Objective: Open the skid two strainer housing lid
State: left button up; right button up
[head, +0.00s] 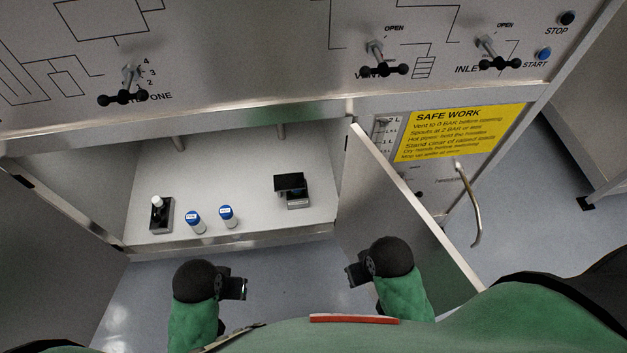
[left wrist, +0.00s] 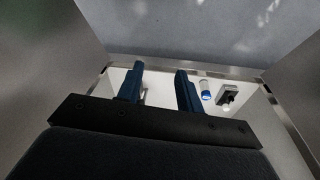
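I cannot pick out a strainer housing or lid marked as skid two in these views. My left gripper (head: 238,288) is in front of the open cabinet, apart from everything in it. In the left wrist view its two fingers (left wrist: 160,72) stand apart with nothing held between them. My right gripper (head: 355,273) is near the open cabinet door, and its fingers are too small to judge. On the cabinet floor stand a small black box-like device (head: 292,190), two blue-capped vials (head: 195,222) (head: 228,216) and a dark base with a white-topped post (head: 160,214).
The open cabinet door (head: 400,210) slants toward me on the right. Above is a grey panel with a valve handle (head: 123,98), a vent handle (head: 383,68) and an inlet handle (head: 498,63). A yellow safe-work sign (head: 460,130) is at right. The floor before the cabinet is clear.

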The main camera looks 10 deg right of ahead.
aim_at(285, 182)
jog(key=j+z, duration=0.4)
jog(key=k+j+z, duration=0.15)
jog(key=j+z, duration=0.2)
jog(key=k+j+z, duration=0.1)
jog(key=j+z, duration=0.15)
jog(key=z, duration=0.15)
